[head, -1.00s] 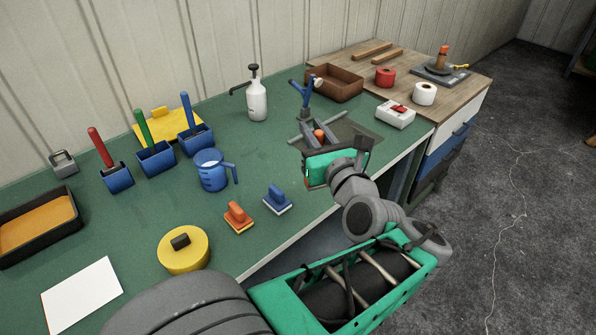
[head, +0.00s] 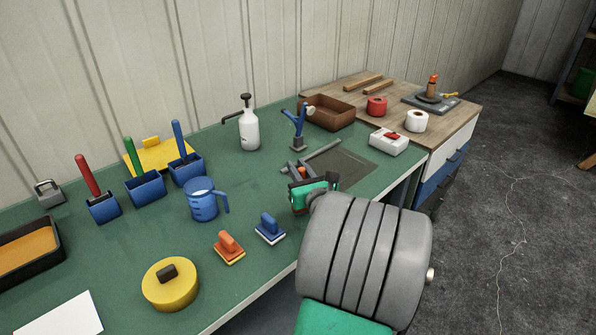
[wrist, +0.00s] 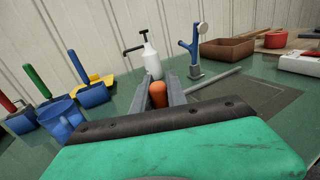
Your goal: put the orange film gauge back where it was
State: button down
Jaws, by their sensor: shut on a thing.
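The orange film gauge appears as a short orange cylinder with a rounded end (wrist: 158,94), held between the two grey fingers of my gripper (wrist: 160,92) in the wrist view. My gripper (head: 298,170) is shut on it. In the head view only a small orange part of the gauge (head: 302,173) shows between the fingers, and its lower part is hidden. My gripper is over the green bench, at the left end of a dark flat mat (head: 345,165) and in front of a blue forked stand (head: 298,130) with a pale round disc.
A grey rod (wrist: 212,80) lies by the mat. A white spray bottle (head: 249,130) stands behind my gripper, and a blue jug (head: 203,205) to its left. Blue (head: 269,231) and orange (head: 228,250) handled blocks sit near the front edge. Bare green bench lies between jug and gripper.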

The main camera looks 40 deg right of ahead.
jog(key=shift+r, duration=0.1)
jog(key=c, duration=1.3)
grip_release()
jog(key=shift+c, duration=0.2)
jog(key=v, duration=1.2)
jog(key=shift+s, duration=0.1)
